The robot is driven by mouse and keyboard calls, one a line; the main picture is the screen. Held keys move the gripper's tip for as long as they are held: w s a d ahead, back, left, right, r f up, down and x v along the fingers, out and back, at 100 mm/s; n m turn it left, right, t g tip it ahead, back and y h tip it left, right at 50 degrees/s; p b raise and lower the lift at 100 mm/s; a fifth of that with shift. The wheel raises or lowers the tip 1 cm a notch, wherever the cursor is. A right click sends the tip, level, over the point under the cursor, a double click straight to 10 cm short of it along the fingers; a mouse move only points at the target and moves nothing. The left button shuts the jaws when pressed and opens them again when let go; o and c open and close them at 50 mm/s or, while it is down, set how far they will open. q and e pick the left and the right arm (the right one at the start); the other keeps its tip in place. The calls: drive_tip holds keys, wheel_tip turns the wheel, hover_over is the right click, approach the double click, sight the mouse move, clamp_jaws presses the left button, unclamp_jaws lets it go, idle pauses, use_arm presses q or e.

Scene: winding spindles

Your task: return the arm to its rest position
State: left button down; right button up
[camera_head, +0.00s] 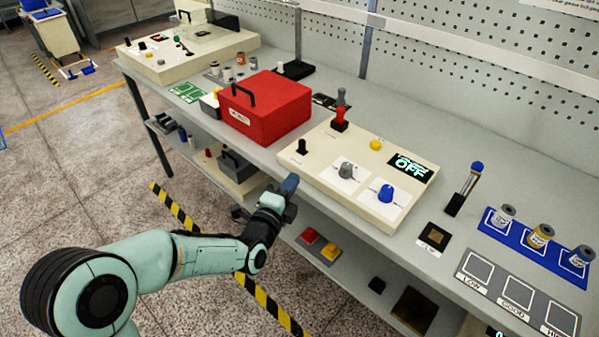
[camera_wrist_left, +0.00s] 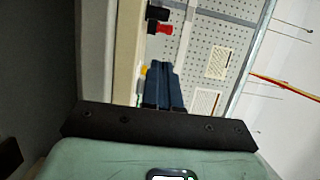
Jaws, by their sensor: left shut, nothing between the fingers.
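My left arm comes in from the left in the head view. Its gripper (camera_head: 288,186) is in front of the workbench edge, by the near left corner of the cream control panel (camera_head: 330,187). The fingers are shut and empty; in the left wrist view the dark blue fingers (camera_wrist_left: 162,88) lie together. The panel carries a grey knob (camera_head: 347,170), a blue knob (camera_head: 386,193), a red-topped lever (camera_head: 340,118), a yellow button (camera_head: 376,145) and a display (camera_head: 408,168) reading OFF. My right gripper is not in view.
A red box (camera_head: 265,108) stands left of the panel on the bench. A blue tray (camera_head: 520,245) with three spools is at the right, behind a grey mat (camera_head: 508,285) with marked squares. A lower shelf (camera_head: 345,270) runs under the bench. The floor at left is open.

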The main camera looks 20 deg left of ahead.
use_arm(q)
drive_tip(key=shift+s, duration=0.8)
